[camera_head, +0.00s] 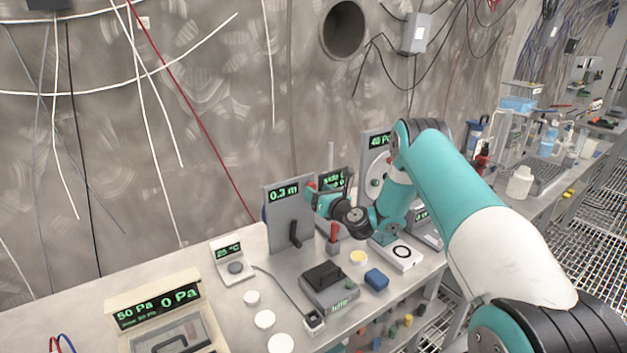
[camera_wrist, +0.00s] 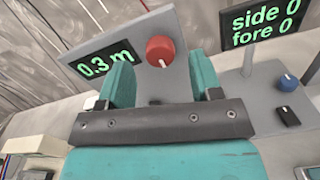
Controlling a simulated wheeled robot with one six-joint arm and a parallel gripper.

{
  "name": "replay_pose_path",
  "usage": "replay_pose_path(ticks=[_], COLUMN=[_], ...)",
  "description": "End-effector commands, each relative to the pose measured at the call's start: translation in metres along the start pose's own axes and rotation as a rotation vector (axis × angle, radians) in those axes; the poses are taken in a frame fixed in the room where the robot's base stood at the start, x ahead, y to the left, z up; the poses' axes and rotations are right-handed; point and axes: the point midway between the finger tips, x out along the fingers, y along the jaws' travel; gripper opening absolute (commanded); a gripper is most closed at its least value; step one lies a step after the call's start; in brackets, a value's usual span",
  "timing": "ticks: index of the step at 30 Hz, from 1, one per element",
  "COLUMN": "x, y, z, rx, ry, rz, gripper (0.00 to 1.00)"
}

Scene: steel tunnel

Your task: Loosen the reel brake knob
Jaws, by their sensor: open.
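The red brake knob (camera_wrist: 160,51) with a white pointer mark sits on the upright grey reel panel (camera_wrist: 150,28), beside its 0.3 m display. In the wrist view my gripper (camera_wrist: 162,72) is open, with one teal finger to each side of the knob's line and the knob showing between and just past them. I see no contact, and the exact gap is hard to judge. In the head view my gripper (camera_head: 315,197) is at the right edge of the reel panel (camera_head: 283,213). A dark crank handle (camera_head: 295,236) hangs on the panel's front.
A "side 0 fore 0" display (camera_wrist: 264,20) stands close to the right, with a blue knob (camera_wrist: 288,81) near it. A red-handled lever (camera_head: 334,233), a black-topped box (camera_head: 326,278) and a blue block (camera_head: 376,279) crowd the bench below. Free room lies above the panel.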

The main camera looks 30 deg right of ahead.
Motion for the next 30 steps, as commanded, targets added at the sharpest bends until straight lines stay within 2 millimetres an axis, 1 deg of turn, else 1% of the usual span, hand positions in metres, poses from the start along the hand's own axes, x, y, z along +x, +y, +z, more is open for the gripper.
replay_pose_path(ticks=[1,3,6,9,16,17,18,20,21,23,30], x=[0.007,0.015,0.023,0.026,0.027,0.027,0.027,0.027,0.027,0.027,0.026], y=[0.002,0.001,0.001,0.000,0.000,0.000,0.000,0.000,0.000,0.000,-0.001], z=[0.001,0.001,0.000,-0.001,-0.001,-0.001,-0.001,-0.001,-0.001,-0.001,-0.001], rx=[-0.002,-0.002,0.000,0.001,0.001,0.001,0.001,0.001,0.001,0.001,-0.011], ry=[0.000,0.001,0.001,0.001,0.001,0.001,0.001,0.001,0.001,0.001,0.001], rz=[0.004,0.003,0.002,0.001,0.000,0.000,0.000,0.000,0.000,0.000,-0.001], gripper=[0.59,0.59,0.59,0.59,0.59,0.57,0.47,0.34,0.24,0.11,0.10])
